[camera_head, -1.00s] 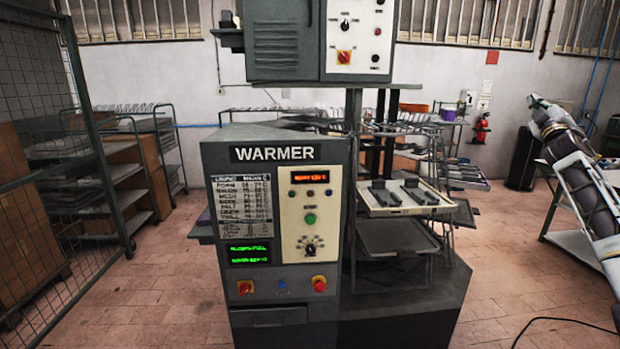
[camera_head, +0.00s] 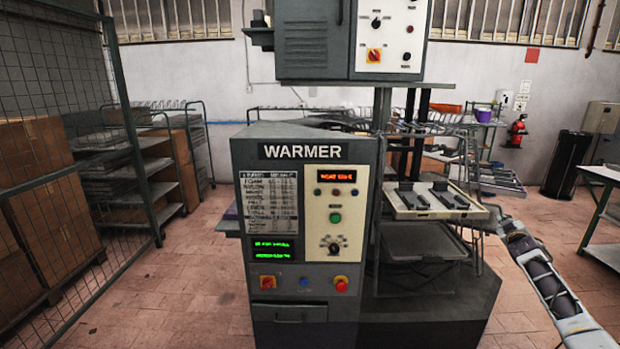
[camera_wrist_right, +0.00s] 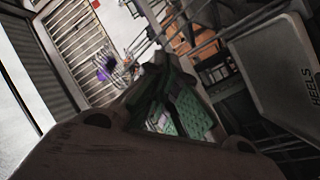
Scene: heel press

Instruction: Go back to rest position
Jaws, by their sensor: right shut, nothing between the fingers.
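My right arm comes in from the lower right in the head view. Its gripper (camera_head: 507,226) is low beside the right edge of the machine's tray area, small and partly hard to make out. In the right wrist view the greenish gripper fingers (camera_wrist_right: 178,108) are together, with nothing held between them. My left gripper is in neither view.
The machine marked WARMER (camera_head: 310,225) stands in the centre. A light tray (camera_head: 405,211) with dark parts is on its right side. A panel marked HEELS (camera_wrist_right: 280,70) shows close by in the wrist view. A mesh fence (camera_head: 75,130) stands left; open floor lies on both sides.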

